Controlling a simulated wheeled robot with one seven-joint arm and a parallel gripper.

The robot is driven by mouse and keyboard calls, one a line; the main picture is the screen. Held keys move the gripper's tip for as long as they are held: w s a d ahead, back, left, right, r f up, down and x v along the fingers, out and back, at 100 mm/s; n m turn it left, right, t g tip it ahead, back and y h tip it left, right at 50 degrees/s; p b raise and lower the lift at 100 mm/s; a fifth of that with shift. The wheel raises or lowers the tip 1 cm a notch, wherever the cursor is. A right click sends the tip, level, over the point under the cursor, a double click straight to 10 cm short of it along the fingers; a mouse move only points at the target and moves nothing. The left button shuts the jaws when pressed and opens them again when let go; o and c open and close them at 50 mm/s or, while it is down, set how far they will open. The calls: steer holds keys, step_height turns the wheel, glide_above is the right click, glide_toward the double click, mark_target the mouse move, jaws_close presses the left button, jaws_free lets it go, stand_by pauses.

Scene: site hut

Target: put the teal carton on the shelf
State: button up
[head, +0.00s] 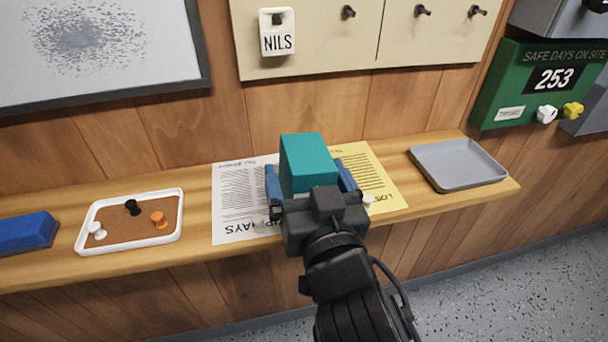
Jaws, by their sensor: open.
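The teal carton (306,158) stands upright over the wooden shelf (400,144), above the white and yellow papers. My gripper (311,182) is open, with one blue finger on each side of the carton. The gripper's body hides the carton's lower front. I cannot tell whether the carton's base touches the papers or whether the fingers touch its sides.
A white-rimmed cork tray (180,228) with several pins and a blue block (27,233) are at left. A grey tray (458,165) is at right. White (233,221) and yellow (372,177) papers lie mid-shelf. Bare shelf shows between the yellow paper and grey tray.

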steer(key=shift+w+a, duration=0.2)
steer(key=shift+w, duration=0.5)
steer(key=shift+c, duration=0.2)
